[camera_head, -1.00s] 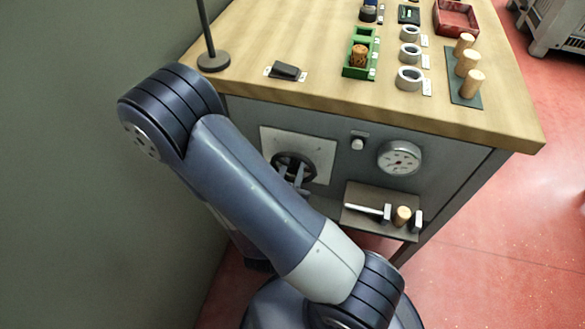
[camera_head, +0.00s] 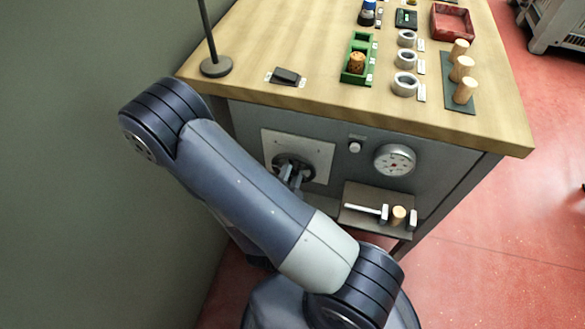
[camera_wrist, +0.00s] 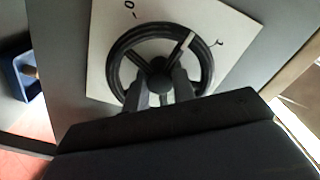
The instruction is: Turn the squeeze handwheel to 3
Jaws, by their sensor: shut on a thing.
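The handwheel (camera_wrist: 159,39) is a dark ring with a hub and spokes on a white plate (camera_wrist: 100,74) on the cabinet front. One spoke carries a pale stripe, pointing to the upper right in the wrist view. Marks on the plate beside the wheel are only partly readable; one looks like a 0. In the head view the handwheel (camera_head: 286,161) is partly hidden behind my gripper (camera_head: 291,177). My gripper (camera_wrist: 160,92) has its two fingers at the wheel's hub and is shut on the wheel.
A gauge (camera_head: 395,160) and a small white knob (camera_head: 355,147) sit right of the plate. In the wrist view a blue bin (camera_wrist: 31,77) stands at the left.

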